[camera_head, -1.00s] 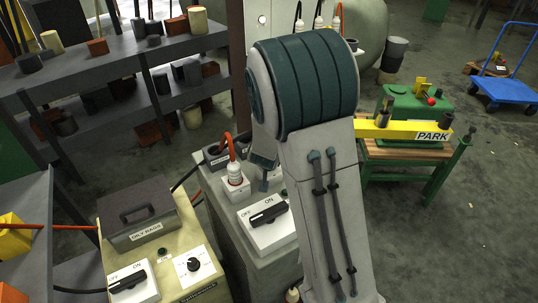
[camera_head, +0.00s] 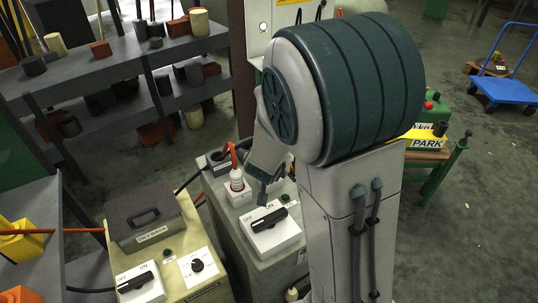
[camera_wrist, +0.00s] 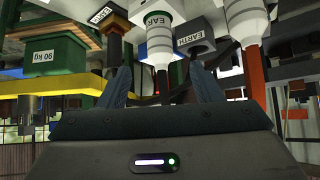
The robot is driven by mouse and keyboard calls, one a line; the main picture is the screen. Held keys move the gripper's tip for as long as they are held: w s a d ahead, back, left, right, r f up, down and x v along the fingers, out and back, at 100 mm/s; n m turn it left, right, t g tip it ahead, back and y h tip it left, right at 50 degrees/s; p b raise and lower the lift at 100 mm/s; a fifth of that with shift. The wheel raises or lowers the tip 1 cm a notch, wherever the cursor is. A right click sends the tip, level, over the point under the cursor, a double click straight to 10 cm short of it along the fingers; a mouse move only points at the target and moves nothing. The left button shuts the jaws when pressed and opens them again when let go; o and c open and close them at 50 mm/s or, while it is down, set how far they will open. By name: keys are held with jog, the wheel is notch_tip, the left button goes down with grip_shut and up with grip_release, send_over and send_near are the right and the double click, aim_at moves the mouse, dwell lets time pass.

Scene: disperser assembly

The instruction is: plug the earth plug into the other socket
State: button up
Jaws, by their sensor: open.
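In the wrist view my gripper (camera_wrist: 162,88) is open, with its two blue-grey fingers apart and nothing clamped between them. The earth plug (camera_wrist: 158,32), white with a green band and an EARTH label, is beyond the fingertips, roughly in line with the gap. Another white plug (camera_wrist: 245,25) with a red-orange cable is further right. In the head view my arm hides most of the rear panel, and I cannot pick out the earth plug or the free socket there.
A white plug with a red cable (camera_head: 237,180) sits in a socket on the grey cabinet, beside an ON/OFF switch (camera_head: 270,228). A beige box (camera_head: 185,255) with a dark lidded bin stands left. Shelves with blocks (camera_head: 140,80) are behind.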

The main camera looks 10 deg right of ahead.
jog(key=shift+p+v, duration=0.55)
jog(key=shift+v, duration=0.9)
jog(key=shift+f, duration=0.1)
jog(key=s+a+r+n+g+y, duration=0.25)
jog(key=s+r+y, duration=0.25)
jog(key=s+r, duration=0.25)
jog(key=s+d+r+g+h, duration=0.1)
jog(key=s+d, duration=0.1)
jog(key=s, duration=0.4)
jog(key=s+d+r+g+h, duration=0.1)
jog(key=s+d+r+g, duration=0.1)
jog(key=s, duration=0.4)
jog(key=shift+d+n+h, duration=0.3)
jog(key=shift+d+n, duration=0.05)
